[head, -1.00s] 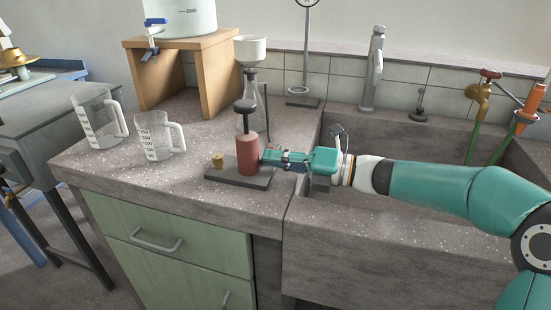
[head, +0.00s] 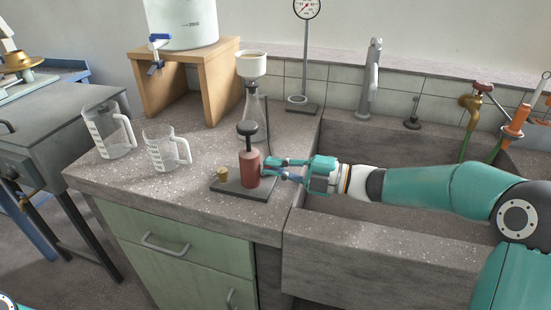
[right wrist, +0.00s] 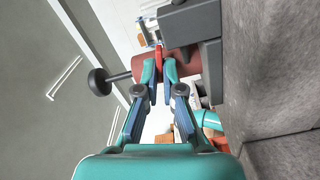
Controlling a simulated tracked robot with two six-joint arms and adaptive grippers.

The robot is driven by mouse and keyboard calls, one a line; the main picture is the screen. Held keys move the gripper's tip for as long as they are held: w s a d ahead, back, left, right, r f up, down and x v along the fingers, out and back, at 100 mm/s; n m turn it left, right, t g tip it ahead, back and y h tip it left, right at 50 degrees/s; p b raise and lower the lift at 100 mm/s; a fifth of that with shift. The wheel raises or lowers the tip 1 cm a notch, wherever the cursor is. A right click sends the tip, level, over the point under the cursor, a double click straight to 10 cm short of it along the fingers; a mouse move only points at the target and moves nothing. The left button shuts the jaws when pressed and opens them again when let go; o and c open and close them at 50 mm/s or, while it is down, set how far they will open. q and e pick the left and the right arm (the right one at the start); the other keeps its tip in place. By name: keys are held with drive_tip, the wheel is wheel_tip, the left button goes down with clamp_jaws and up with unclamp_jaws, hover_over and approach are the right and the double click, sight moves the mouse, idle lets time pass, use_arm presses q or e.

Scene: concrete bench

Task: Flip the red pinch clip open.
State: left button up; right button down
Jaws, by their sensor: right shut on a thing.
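A dark red cylinder (head: 249,170) with a black knob on a rod stands upright on a dark base plate (head: 229,188) on the bench, beside a small cork-coloured stopper (head: 223,174). My right gripper (head: 264,169) reaches in from the right at the cylinder's side. In the right wrist view, its fingertips (right wrist: 160,72) are shut on a small bright red piece, the pinch clip (right wrist: 159,54), in front of the cylinder (right wrist: 183,62). The fingertips hide part of the clip, and I cannot tell its angle. In the head view I cannot make the clip out. My left gripper is not in view.
Two clear measuring jugs (head: 108,137) (head: 163,150) stand left on the bench. A flask with a white funnel (head: 251,66) is behind the cylinder. A wooden stand (head: 212,87) bears a water container. The sink (head: 400,222) lies right, below my arm.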

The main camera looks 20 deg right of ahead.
drive_tip(key=shift+d+m+p, duration=0.1)
drive_tip(key=shift+m+p, duration=0.7)
drive_tip(key=shift+m, duration=0.3)
drive_tip(key=c, duration=1.6)
unclamp_jaws()
drive_tip(key=shift+w, duration=0.1)
drive_tip(key=shift+d+r, duration=0.1)
drive_tip(key=v, duration=1.2)
